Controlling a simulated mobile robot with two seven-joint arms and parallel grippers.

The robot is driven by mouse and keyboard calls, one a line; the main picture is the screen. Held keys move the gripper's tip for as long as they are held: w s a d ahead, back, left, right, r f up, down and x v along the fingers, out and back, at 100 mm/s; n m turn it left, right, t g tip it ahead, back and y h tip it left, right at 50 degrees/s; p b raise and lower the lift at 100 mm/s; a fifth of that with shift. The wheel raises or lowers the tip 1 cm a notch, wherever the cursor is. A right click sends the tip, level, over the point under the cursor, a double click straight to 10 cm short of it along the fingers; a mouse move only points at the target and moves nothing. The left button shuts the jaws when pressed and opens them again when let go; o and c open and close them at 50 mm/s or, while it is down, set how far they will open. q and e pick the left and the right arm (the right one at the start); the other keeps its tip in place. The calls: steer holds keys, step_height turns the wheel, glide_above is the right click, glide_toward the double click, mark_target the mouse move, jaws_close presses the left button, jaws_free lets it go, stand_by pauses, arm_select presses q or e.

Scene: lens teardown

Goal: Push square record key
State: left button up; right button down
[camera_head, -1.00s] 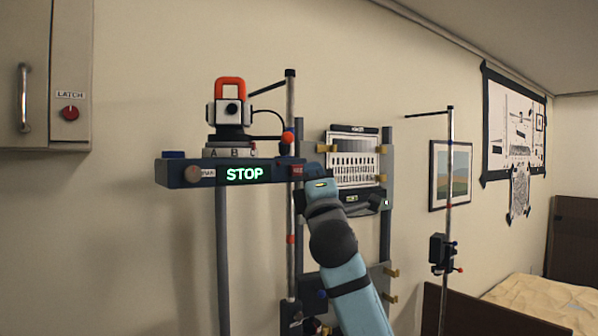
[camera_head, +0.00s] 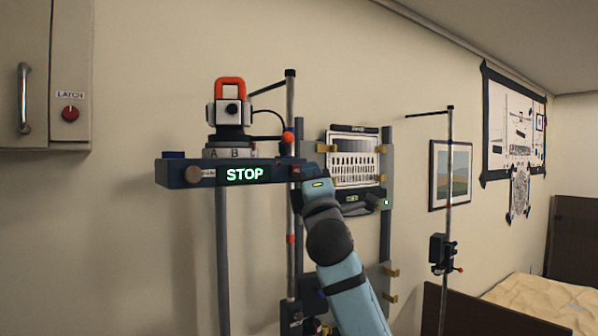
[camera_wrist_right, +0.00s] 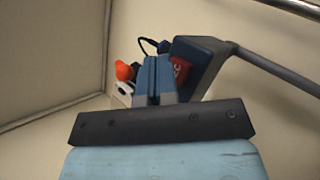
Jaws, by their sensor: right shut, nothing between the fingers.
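The dark blue console (camera_head: 205,178) stands on a post with a lit green STOP display (camera_head: 244,174). The square red record key is at the console's right end. In the right wrist view the red key (camera_wrist_right: 180,70) shows partly, with a letter C on it, on the console's dark face (camera_wrist_right: 205,62). My right gripper (camera_head: 292,165) is at the console's right end and largely covers the key in the head view. Its shut, empty blue fingers (camera_wrist_right: 153,78) lie just left of the key in the wrist view. Contact cannot be told. My left gripper is out of view.
An instrument with an orange handle (camera_head: 230,88) stands on a base on the console. A pole with a red knob (camera_head: 288,137) rises behind it. A rack with a white panel (camera_head: 353,160) is to the right.

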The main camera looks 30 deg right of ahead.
steer(key=shift+w+y, duration=0.3)
steer(key=shift+w, duration=0.15)
stand_by(0.5)
steer(key=shift+s, duration=0.1)
steer(key=shift+s+p, duration=0.3)
steer(key=shift+s, duration=0.5)
steer(key=shift+s, duration=0.1)
steer(key=s, duration=0.2)
steer(key=s+p, duration=0.1)
steer(key=s, duration=0.2)
steer(key=shift+s+d+p, duration=0.3)
steer(key=shift+s+p, duration=0.05)
steer(key=shift+s, duration=0.05)
